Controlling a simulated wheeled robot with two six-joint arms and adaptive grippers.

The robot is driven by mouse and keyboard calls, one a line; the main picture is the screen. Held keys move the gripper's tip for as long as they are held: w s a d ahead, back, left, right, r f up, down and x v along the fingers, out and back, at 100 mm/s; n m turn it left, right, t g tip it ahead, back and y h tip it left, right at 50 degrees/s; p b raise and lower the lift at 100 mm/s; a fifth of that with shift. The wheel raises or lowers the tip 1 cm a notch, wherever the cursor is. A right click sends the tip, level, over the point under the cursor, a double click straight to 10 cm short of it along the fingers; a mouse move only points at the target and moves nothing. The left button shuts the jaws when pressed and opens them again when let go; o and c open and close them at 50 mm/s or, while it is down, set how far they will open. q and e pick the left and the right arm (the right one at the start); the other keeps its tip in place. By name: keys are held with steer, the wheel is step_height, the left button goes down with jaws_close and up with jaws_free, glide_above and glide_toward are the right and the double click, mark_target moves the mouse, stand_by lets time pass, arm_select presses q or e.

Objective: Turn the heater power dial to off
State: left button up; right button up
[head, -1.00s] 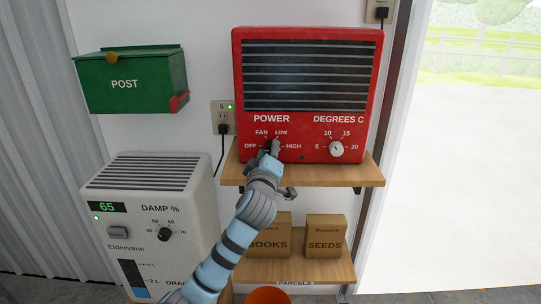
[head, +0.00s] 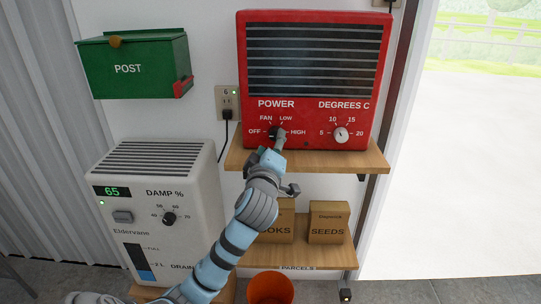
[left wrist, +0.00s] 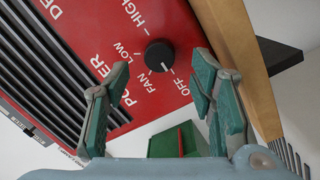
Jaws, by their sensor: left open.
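The red heater (head: 312,20) stands on the upper wooden shelf. Its black POWER dial (left wrist: 159,54) has OFF, FAN, LOW and HIGH marked around it; in the head view the dial (head: 273,131) is partly covered by my gripper. My left gripper (head: 279,138) is in front of it. In the left wrist view my left gripper (left wrist: 163,68) is open, with one finger on each side and the dial showing in the gap beyond the fingertips. Nothing is held. My right gripper is not in view.
A white DEGREES C dial (head: 341,134) sits to the right on the heater. The wooden shelf (head: 330,158) runs under it. A dehumidifier (head: 160,155), green post box (head: 140,68) and wall outlet (head: 227,102) are to the left. Boxes and an orange bucket (head: 270,288) are below.

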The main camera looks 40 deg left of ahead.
arm_select(q)
steer(key=v, duration=0.8)
